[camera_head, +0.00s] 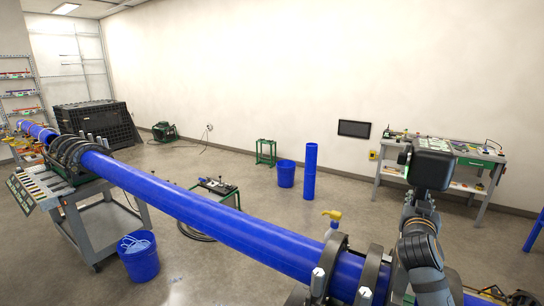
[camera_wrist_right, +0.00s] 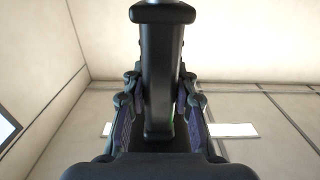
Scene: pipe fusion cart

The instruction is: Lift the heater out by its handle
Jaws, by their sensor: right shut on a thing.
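In the right wrist view, my right gripper (camera_wrist_right: 160,88) is shut on a dark upright handle (camera_wrist_right: 162,50), with one finger pressed on each side. The heater's plate cannot be made out in either view. In the head view, my right arm rises from the lower right and ends in a dark block, which hides the fingers and handle. My left gripper is not in view.
A long blue pipe (camera_head: 200,215) runs from the left cart to dark clamp rings (camera_head: 325,268) at the lower right. A workbench (camera_head: 450,155) stands by the wall. Blue buckets (camera_head: 286,173) and a blue upright pipe (camera_head: 310,170) stand on the floor.

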